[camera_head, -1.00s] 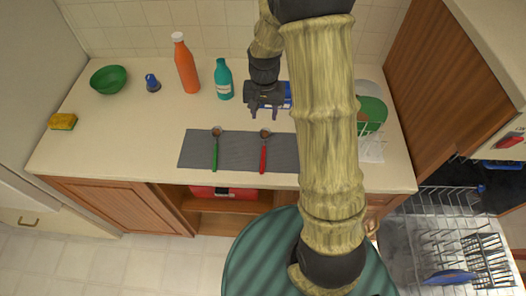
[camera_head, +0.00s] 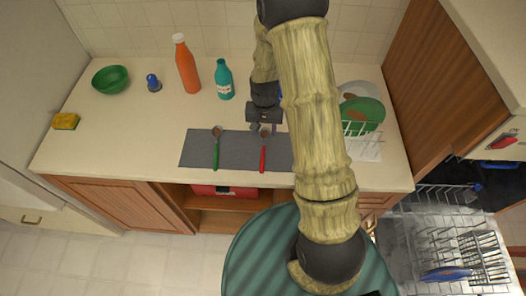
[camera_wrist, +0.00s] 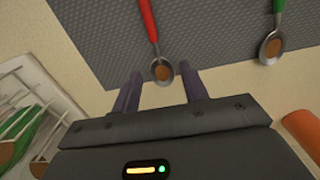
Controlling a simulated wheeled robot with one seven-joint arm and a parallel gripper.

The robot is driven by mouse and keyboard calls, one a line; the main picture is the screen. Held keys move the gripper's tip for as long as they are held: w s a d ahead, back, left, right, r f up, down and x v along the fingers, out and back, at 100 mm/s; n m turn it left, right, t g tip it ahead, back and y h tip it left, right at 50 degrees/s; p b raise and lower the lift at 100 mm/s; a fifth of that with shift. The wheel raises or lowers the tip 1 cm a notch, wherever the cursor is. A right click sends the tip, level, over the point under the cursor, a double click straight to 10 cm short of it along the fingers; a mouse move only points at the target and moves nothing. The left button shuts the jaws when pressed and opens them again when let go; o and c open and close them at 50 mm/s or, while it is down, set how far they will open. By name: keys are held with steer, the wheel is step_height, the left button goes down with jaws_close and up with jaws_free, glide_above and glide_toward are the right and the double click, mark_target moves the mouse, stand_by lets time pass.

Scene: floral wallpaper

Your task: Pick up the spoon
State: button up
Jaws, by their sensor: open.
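Two spoons lie on a dark grey mat (camera_head: 239,150) on the counter. One spoon has a red handle (camera_head: 262,158), the other a green handle (camera_head: 215,157). Each bowl holds a brown patch. My gripper (camera_head: 263,130) is over the bowl end of the red spoon, at the mat's far edge. In the wrist view my open gripper (camera_wrist: 162,84) has its two fingers on either side of the red spoon's bowl (camera_wrist: 161,72), with nothing held. The green spoon's bowl (camera_wrist: 270,48) shows to the right there. Whether the fingers touch the counter cannot be told.
An orange bottle (camera_head: 187,66) and a teal bottle (camera_head: 223,80) stand behind the mat. A green bowl (camera_head: 110,79), a blue object (camera_head: 153,83) and a sponge (camera_head: 66,121) are left. A rack with plates (camera_head: 362,128) stands right.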

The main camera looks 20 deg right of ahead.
mark_target(265, 139)
steer(key=shift+f+p, duration=0.6)
steer(key=shift+f, duration=1.4)
jaws_close()
